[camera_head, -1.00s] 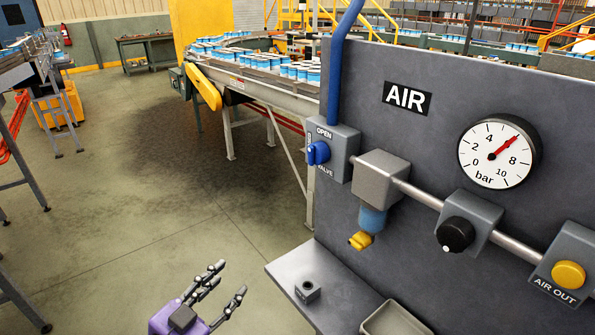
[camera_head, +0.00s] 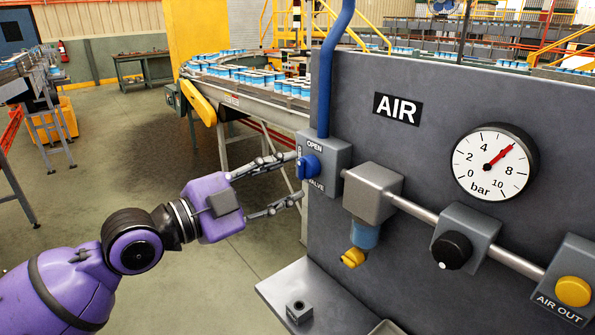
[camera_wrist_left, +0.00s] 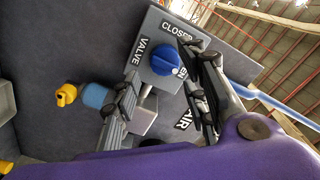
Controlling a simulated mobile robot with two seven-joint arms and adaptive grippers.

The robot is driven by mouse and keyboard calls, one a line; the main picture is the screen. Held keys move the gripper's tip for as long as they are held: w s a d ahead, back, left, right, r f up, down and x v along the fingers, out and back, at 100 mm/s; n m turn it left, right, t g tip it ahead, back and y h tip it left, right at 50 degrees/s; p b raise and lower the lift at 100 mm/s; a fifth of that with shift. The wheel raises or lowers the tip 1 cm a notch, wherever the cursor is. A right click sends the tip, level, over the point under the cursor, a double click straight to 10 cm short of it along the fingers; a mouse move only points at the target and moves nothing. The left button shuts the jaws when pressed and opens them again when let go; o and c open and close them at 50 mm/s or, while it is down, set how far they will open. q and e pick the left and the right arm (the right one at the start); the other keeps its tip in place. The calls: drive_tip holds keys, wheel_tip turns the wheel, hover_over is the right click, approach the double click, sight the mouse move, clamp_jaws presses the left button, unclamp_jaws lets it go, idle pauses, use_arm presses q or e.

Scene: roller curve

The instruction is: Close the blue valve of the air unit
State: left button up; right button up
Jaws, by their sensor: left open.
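The blue valve knob (camera_head: 308,167) sits on a grey valve box (camera_head: 326,155) at the left edge of the air unit panel, with OPEN printed above it. In the left wrist view the blue knob (camera_wrist_left: 167,59) lies ahead, between the two fingers in the picture, with CLOSED and VALVE printed on its box. My left gripper (camera_head: 296,176) is open. Its fingertips are close to the knob from the left, one higher and one lower; I cannot tell whether they touch it. It also shows in the left wrist view (camera_wrist_left: 160,75). My right gripper is not in view.
The pressure gauge (camera_head: 494,162) has its red needle between 6 and 8. A filter with a yellow drain (camera_head: 353,258), a black knob (camera_head: 452,250) and a yellow AIR OUT button (camera_head: 572,291) lie to the right. A grey shelf (camera_head: 285,283) juts out below. A can conveyor (camera_head: 262,95) stands behind.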

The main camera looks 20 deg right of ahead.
sight(301, 175)
use_arm(q)
drive_tip(key=x, duration=0.2)
drive_tip(key=shift+d+r, duration=0.15)
drive_tip(key=shift+d, duration=0.1)
drive_tip(key=shift+w+d+p, duration=0.15)
drive_tip(key=shift+d+p, duration=0.15)
drive_tip(key=shift+d, duration=0.1)
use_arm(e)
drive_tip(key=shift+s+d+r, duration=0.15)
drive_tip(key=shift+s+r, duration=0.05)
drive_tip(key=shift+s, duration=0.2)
use_arm(q)
drive_tip(key=shift+f, duration=0.2)
drive_tip(key=c, duration=0.9)
drive_tip(key=shift+f, duration=0.1)
drive_tip(key=shift+c, duration=0.5)
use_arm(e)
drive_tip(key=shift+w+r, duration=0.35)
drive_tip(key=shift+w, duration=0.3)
